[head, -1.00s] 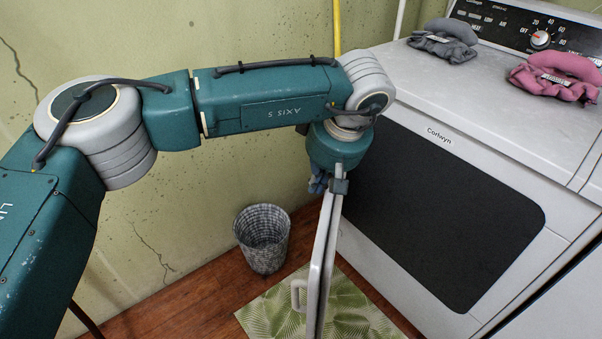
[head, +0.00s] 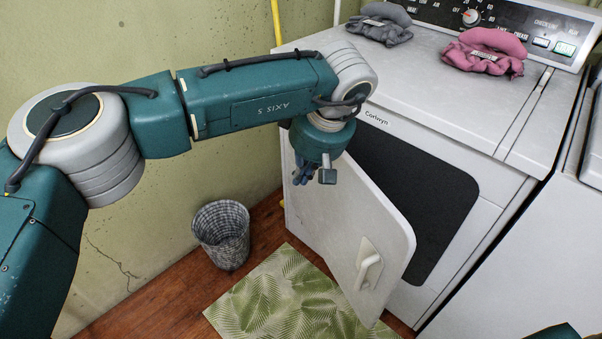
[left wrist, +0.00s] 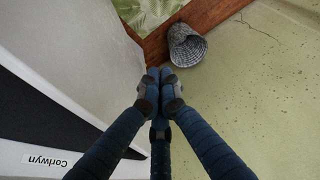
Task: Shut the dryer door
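The dryer (head: 455,115) is a white machine labelled Corlwyn with a dark front opening. Its white door (head: 355,215) stands partly open, hinged at the left, its outer face and handle (head: 369,263) showing. My left gripper (head: 303,172) is at the outer side of the door, near its upper hinge end; I cannot tell whether it touches. In the left wrist view its blue fingers (left wrist: 161,82) come together at the tips with nothing seen between them. The door's pale panel (left wrist: 85,50) shows at upper left there. My right gripper is out of view.
A woven wastebasket (head: 222,235) stands by the wall, left of a green leaf-pattern mat (head: 285,300) below the door. Grey (head: 378,25) and pink (head: 485,52) fabric items lie on the dryer top. Another white appliance (head: 535,270) stands at right.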

